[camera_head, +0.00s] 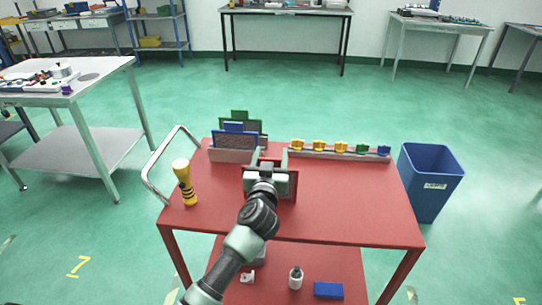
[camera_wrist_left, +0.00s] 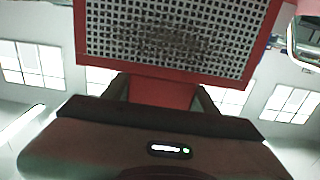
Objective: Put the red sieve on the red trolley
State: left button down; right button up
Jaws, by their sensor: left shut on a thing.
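The red sieve, a wire mesh in a red frame, shows clearly in the left wrist view (camera_wrist_left: 170,38) and partly in the head view (camera_head: 292,186), where my gripper and wrist cover much of it. My left gripper (camera_head: 270,163) is shut on its red edge; the fingers also show in the wrist view (camera_wrist_left: 160,92). The sieve is over the middle of the red trolley's top (camera_head: 350,195). I cannot tell whether it touches the top. My right gripper is not in view.
On the trolley, a rack (camera_head: 232,156) with blue and green sieves is at the back left, a rail (camera_head: 330,154) of yellow, green and blue pieces at the back right, and a yellow-black tool (camera_head: 184,180) at the left. A blue bin (camera_head: 430,185) stands right. The top's right front is clear.

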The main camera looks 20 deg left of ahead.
pick_arm(q)
jog(key=shift+c, duration=2.3)
grip_release()
jog(key=shift+f, duration=0.1)
jog(key=shift+s, duration=0.1)
jog(key=v, duration=1.2)
jog(key=shift+r+p, duration=0.2)
jog(key=shift+p, duration=0.25)
